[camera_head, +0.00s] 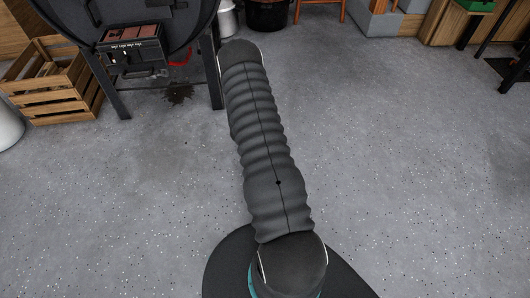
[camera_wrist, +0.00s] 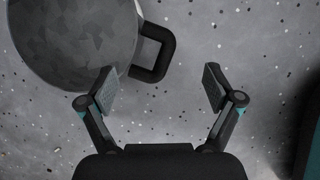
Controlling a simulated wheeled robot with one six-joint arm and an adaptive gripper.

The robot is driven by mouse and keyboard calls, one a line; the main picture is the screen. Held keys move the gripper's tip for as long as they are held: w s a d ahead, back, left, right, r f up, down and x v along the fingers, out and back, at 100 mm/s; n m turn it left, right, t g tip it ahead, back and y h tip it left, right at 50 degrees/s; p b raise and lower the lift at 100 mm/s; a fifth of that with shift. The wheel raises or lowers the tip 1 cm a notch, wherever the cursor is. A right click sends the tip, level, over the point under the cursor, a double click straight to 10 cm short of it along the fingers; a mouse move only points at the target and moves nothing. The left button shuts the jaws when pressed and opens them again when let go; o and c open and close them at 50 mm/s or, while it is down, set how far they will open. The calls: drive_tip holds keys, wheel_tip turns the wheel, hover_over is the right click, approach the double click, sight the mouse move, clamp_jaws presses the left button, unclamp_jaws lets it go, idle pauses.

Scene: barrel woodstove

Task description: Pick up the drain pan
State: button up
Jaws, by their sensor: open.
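A round grey metal vessel (camera_wrist: 70,40) with a mottled surface fills the upper left of the wrist view, cut off by the frame; it looks like the drain pan, but I cannot be sure. A black loop handle (camera_wrist: 168,55) sticks out from its right side. My gripper (camera_wrist: 158,88) is open and empty. The handle shows between the two fingers, towards the top of the wrist view. The left finger overlaps the vessel's lower right edge in the picture; I cannot tell whether they touch. In the head view my arm hides the gripper.
In the head view, a dark barrel stove (camera_head: 150,15) on legs stands at the upper left, beside a wooden crate (camera_head: 60,82). A galvanized can (camera_head: 227,20) and a black tub (camera_head: 268,14) stand at the back.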

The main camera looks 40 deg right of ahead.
drive_tip(key=shift+d+x, duration=0.2)
drive_tip(key=shift+x, duration=3.7)
drive_tip(key=shift+w+r, duration=0.1)
drive_tip(key=c, duration=1.6)
